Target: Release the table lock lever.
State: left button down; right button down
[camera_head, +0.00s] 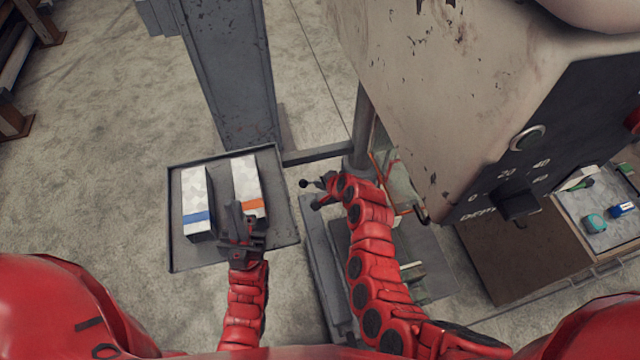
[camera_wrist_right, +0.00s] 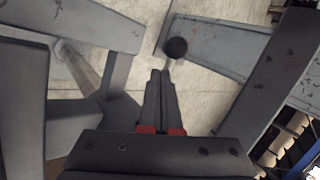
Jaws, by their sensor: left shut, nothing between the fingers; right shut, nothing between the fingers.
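The lock lever's round black knob (camera_head: 303,183) shows beside the grey machine column in the head view. In the right wrist view the knob (camera_wrist_right: 176,48) sits just beyond my fingertips, with a short pale piece of rod below it. My right gripper (camera_head: 319,190) is shut and empty, its two fingers (camera_wrist_right: 160,72) together, close to the knob. I cannot tell whether they touch. The lever's pivot is not clear in either view. My left gripper (camera_head: 237,212) is shut and empty, over the front part of the tray.
A dark tray (camera_head: 181,260) at the left holds two pale boxes, one with a blue band (camera_head: 198,203) and one with an orange band (camera_head: 246,178). A large worn machine housing (camera_head: 440,100) stands at the right. Open concrete floor (camera_head: 90,170) lies to the left.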

jog(key=b+v, duration=0.2)
jog(key=v, duration=0.5)
jog(key=shift+s+b, duration=0.15)
jog(key=shift+b, duration=0.2)
jog(key=shift+d+r, duration=0.1)
jog(key=shift+d, duration=0.05)
dwell(0.5)
